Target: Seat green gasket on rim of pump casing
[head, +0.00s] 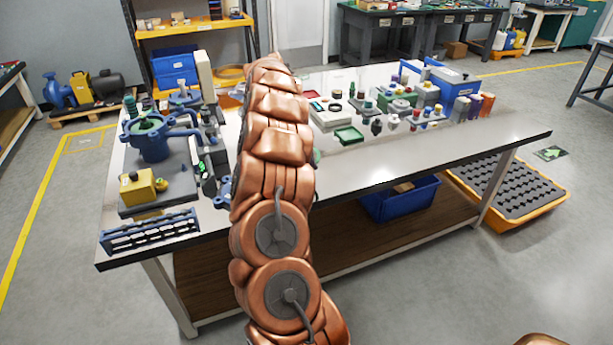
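The blue pump casing (152,146) stands upright on a dark plate at the left end of the workbench. A green patch (146,123) shows at its top opening. It could be the green gasket on the rim, but it is too small to tell whether it is seated or only lying there. A small green edge (316,156) also shows just right of my arm, mostly hidden. My copper-coloured arm rises across the middle of the bench. My gripper does not show; it is hidden behind the arm.
A yellow block (137,187) and a blue slotted rack (150,231) lie near the bench's front left. A green tray (348,135) and several small parts stand at the back right. The front right of the white benchtop (420,155) is clear.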

